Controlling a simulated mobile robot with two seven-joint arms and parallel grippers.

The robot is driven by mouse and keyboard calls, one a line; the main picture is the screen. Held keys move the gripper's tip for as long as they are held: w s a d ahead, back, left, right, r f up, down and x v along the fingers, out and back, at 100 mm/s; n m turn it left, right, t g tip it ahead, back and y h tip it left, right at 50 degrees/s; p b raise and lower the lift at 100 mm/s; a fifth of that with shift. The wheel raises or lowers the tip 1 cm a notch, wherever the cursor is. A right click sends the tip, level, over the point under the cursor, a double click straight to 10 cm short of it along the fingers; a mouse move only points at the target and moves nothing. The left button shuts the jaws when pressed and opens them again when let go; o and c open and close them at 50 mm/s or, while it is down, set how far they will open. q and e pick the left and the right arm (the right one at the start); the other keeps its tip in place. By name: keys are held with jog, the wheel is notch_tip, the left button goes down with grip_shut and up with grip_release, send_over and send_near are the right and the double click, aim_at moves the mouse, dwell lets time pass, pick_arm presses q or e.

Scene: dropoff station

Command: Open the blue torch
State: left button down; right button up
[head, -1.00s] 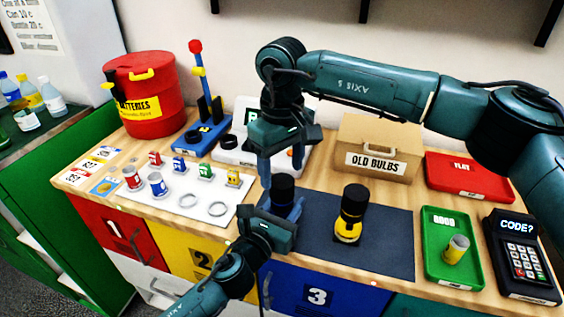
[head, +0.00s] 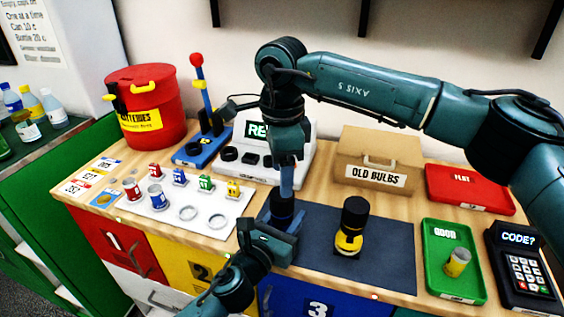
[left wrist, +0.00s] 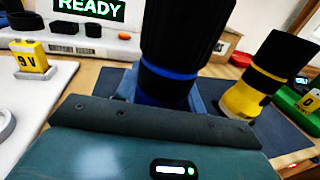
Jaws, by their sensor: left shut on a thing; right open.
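The blue torch stands upright with a black head and a blue ring, large in the left wrist view (left wrist: 172,82). In the head view (head: 282,207) it is partly hidden by my grippers. My left gripper (head: 284,214) is shut on its lower body, at the front left of the dark mat. My right gripper (head: 286,190) points down directly above the torch's black head, its fingers open and seen edge-on. Whether its fingers touch the head, I cannot tell.
A yellow torch (head: 350,238) stands on the dark mat (head: 390,248) to the right. A green tray (head: 435,262) and a code keypad (head: 522,262) lie further right. A box marked OLD BULBS (head: 376,160) stands behind. A white board with batteries (head: 212,212) is at the left.

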aim_at(282, 201)
jog(key=m, duration=0.6)
jog(key=shift+r+m, duration=0.3)
jog(key=shift+r, duration=0.05)
jog(key=m, duration=0.3)
jog(key=shift+r+m, duration=0.15)
jog(key=shift+m, duration=0.25)
jog(key=m, duration=0.4)
jog(key=shift+r, duration=0.1)
jog(key=shift+f, duration=3.95)
jog(key=shift+c, duration=0.2)
